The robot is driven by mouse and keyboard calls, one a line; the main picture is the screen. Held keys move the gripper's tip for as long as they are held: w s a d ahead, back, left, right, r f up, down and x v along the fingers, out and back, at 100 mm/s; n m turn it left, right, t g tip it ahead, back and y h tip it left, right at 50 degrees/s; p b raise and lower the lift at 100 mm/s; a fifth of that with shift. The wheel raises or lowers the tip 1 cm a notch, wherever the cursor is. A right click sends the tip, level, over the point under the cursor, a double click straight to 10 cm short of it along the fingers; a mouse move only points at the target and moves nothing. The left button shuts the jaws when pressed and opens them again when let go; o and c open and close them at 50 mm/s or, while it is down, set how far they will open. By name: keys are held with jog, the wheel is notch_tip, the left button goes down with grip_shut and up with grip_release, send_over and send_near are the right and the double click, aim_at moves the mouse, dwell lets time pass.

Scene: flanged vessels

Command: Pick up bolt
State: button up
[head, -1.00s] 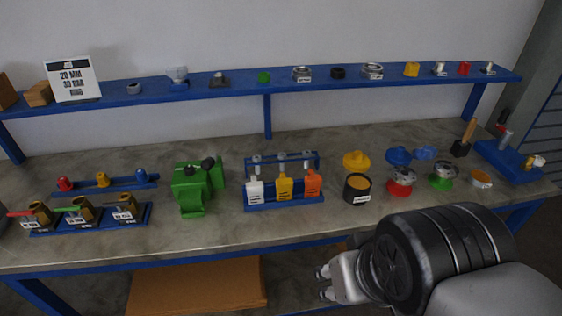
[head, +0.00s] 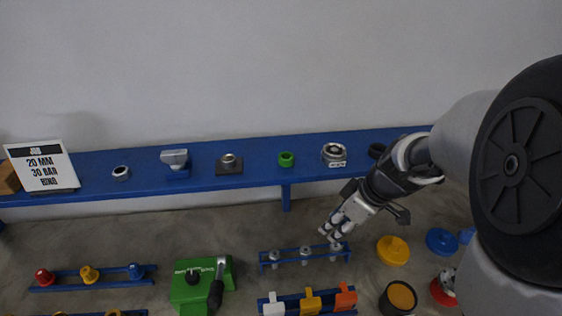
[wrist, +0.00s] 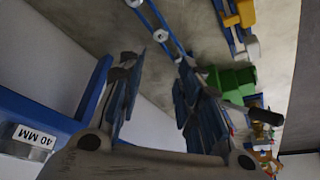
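A blue rack (head: 290,257) holds three small silver pieces that look like bolts: a left one (head: 275,257), a middle one (head: 305,254) and a right one (head: 335,249). My gripper (head: 334,230) is above and just behind the right one in the head view; I cannot tell the exact gap. In the wrist view the gripper (wrist: 157,68) has its two fingers apart with nothing seen between them. The rack bar (wrist: 172,38) with round pale heads (wrist: 160,35) runs beyond the fingertips.
A blue shelf (head: 225,184) with rings and fittings runs behind my gripper; its edge with a 40 MM label (wrist: 35,136) is close in the wrist view.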

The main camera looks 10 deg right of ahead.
jog(key=b, duration=0.3)
send_near(306, 250)
jog(key=f, duration=0.2)
jog(key=shift+w+a+b+x, duration=0.15)
jog(key=shift+b+x, duration=0.35)
jog(key=shift+x, duration=1)
jog(key=shift+w+a+b+x, duration=0.15)
jog(key=shift+b+x, duration=0.3)
jog(key=shift+x, duration=1.05)
jog(key=shift+r, duration=0.15)
jog(key=shift+c, duration=0.4)
grip_shut()
